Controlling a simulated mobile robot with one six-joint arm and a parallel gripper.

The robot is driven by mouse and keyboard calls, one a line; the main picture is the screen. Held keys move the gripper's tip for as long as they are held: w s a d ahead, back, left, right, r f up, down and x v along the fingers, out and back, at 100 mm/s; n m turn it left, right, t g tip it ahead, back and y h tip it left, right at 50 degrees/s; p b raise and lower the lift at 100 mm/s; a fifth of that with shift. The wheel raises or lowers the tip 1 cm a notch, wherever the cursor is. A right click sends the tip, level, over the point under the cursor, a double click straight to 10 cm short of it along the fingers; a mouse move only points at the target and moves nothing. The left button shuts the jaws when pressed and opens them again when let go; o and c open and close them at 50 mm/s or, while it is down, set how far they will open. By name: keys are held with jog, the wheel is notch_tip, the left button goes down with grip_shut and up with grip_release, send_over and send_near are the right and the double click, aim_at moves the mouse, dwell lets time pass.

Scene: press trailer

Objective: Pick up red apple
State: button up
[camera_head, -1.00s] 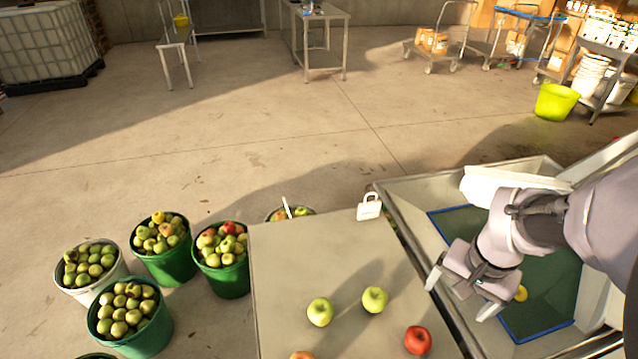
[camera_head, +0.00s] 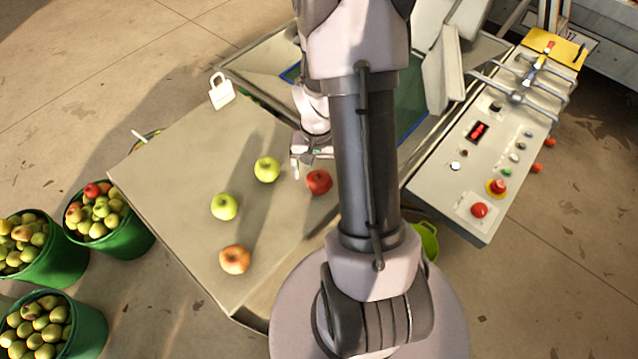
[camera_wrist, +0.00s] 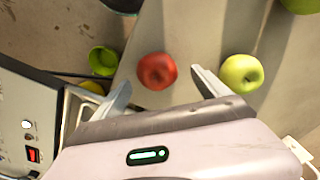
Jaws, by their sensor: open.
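The red apple (camera_head: 319,181) lies on the grey tabletop (camera_head: 178,160) near its right edge, close to my arm. In the wrist view the red apple (camera_wrist: 157,71) shows ahead of the gap between my fingers, apart from both. My gripper (camera_wrist: 163,88) is open and empty. In the head view my gripper (camera_head: 303,168) is partly hidden by my own arm and is just beside the red apple in the picture. A yellow-green apple (camera_wrist: 242,74) shows just beyond the right finger in the wrist view.
Two green apples (camera_head: 266,169) (camera_head: 225,206) and an orange-red apple (camera_head: 234,260) share the table. Buckets of apples (camera_head: 107,226) stand on the floor at left. A control panel (camera_head: 470,160) is at right. The table's left part is clear.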

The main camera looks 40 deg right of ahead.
aim_at(319, 175)
jog(key=f, duration=0.1)
jog(key=f+b, duration=0.1)
jog(key=f, duration=0.1)
jog(key=f+b, duration=0.1)
jog(key=shift+s+f, duration=0.35)
jog(key=shift+f, duration=0.05)
jog(key=shift+r, duration=0.15)
